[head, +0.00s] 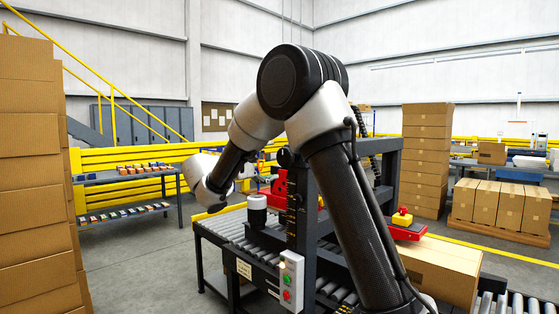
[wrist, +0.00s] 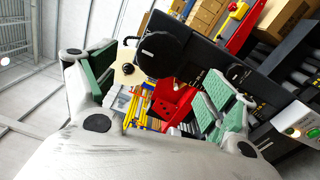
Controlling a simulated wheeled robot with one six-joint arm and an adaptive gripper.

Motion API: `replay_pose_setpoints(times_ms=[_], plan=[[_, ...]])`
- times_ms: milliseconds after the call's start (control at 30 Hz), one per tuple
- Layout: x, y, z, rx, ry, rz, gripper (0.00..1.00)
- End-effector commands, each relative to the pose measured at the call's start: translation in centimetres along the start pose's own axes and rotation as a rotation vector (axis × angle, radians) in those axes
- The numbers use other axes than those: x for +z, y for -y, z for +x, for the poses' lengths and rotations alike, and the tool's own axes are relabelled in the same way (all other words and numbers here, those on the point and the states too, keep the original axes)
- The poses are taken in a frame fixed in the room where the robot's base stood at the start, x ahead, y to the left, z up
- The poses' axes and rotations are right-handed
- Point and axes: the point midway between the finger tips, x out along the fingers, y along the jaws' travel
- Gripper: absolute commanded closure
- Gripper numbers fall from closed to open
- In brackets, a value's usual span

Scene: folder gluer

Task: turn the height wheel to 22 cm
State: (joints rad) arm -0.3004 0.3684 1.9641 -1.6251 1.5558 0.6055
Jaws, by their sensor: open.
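A large black disc (wrist: 160,52), which looks like the height wheel, shows in the wrist view near the upper end of the machine's dark post (wrist: 215,62). In the head view a dark round part (head: 284,157) at the top of the post (head: 300,205) seems to be the same wheel. My gripper (wrist: 155,92) is open, with its green-padded fingers spread wide and nothing between them. The disc appears beyond the fingers; contact cannot be told. In the head view my fingers are not clearly visible. The scale marks on the post are too small to read.
A smaller black knob (wrist: 238,73) sits further along the post. A control box (head: 290,280) with green and red buttons stands in front. A roller conveyor (head: 225,228), a red emergency-stop button (head: 402,217) and a cardboard box (head: 440,270) are close by. Stacked cartons (head: 35,170) stand at left.

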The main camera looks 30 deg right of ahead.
Motion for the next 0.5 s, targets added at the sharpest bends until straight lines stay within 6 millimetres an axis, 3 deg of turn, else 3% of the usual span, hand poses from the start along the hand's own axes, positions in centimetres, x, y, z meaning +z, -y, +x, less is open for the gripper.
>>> replay_pose_setpoints(times_ms=[200, 500], plan=[[0.0, 0.0, -3.0, -0.001, -0.002, 0.000, 0.15], [0.0, 0.0, -3.4, -0.001, 0.001, 0.000, 0.15]])
